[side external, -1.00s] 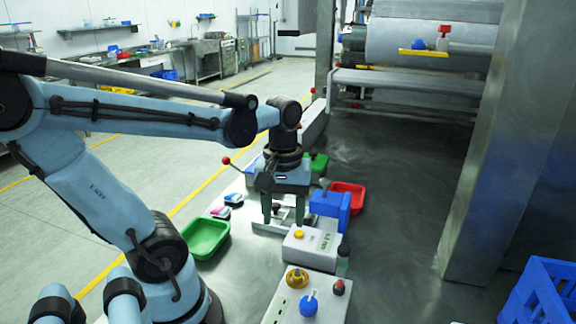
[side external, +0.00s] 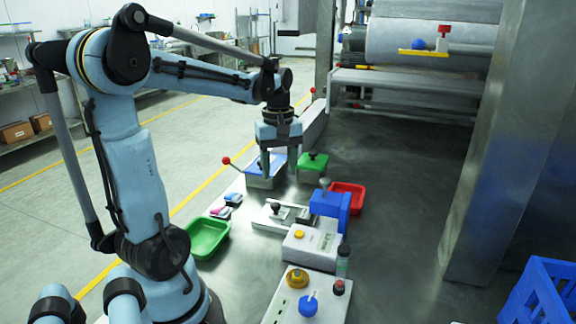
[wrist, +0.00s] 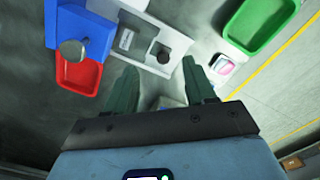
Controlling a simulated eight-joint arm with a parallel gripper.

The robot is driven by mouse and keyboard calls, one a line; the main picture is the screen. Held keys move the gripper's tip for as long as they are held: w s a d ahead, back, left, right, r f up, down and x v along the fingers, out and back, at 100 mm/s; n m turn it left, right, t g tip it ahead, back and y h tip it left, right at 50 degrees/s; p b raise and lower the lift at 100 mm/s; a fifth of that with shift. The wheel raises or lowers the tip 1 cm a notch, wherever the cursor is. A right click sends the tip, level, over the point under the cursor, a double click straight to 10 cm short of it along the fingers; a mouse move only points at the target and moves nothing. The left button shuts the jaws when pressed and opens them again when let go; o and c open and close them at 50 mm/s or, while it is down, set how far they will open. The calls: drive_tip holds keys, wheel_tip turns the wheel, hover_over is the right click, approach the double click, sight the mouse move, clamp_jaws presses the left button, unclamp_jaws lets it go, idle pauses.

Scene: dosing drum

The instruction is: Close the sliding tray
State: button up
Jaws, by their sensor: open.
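The sliding tray (side external: 287,217) is a pale metal unit with a black knob on the bench, beside a blue block. In the wrist view the tray unit (wrist: 143,42) shows at the top, with its black knob (wrist: 163,57) beyond my fingers. I cannot tell how far the tray is slid in. My gripper (side external: 280,170) is open and empty, pointing down above and behind the tray, clear of it. Its two fingers also show apart in the wrist view (wrist: 160,68).
The blue block (side external: 327,203) with a grey knobbed lever stands right of the tray. A red bin (side external: 350,194) lies behind it and a green bin (side external: 207,238) to the left. A white box with a yellow button (side external: 299,234) stands in front.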

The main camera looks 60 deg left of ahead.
drive_tip(key=shift+a, duration=0.3)
drive_tip(key=shift+d, duration=0.15)
